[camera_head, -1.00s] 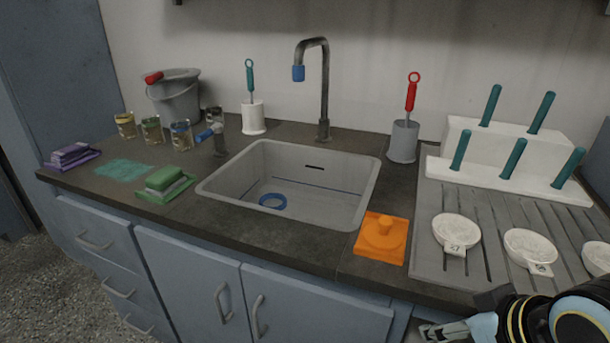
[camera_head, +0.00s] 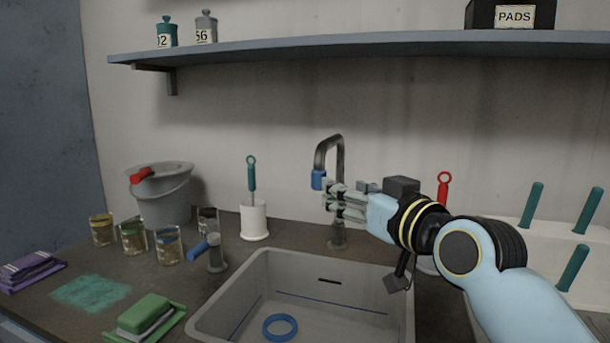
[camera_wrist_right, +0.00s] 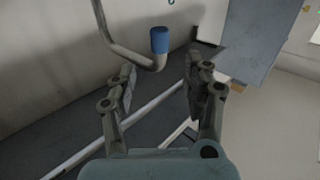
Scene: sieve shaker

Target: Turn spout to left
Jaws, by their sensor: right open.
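The spout (camera_head: 329,143) is a dark grey hooked tap pipe behind the sink, with a blue tip (camera_head: 318,180) hanging down over the sink's back. My right gripper (camera_head: 328,201) comes in from the right, close beside the spout and partly in front of its upright pipe. In the right wrist view the spout's pipe (camera_wrist_right: 106,30) and blue tip (camera_wrist_right: 159,40) show beyond the gripper (camera_wrist_right: 158,80). The fingers are open with nothing between them, and the tip lies ahead of the gap. Contact with the pipe cannot be told. My left gripper is not in view.
The sink (camera_head: 352,292) holds a blue ring (camera_head: 280,327). A tap lever with a blue handle (camera_head: 204,248), a white brush holder (camera_head: 254,221), glass jars (camera_head: 169,246) and a bucket (camera_head: 162,198) stand left. A shelf (camera_head: 300,48) runs above.

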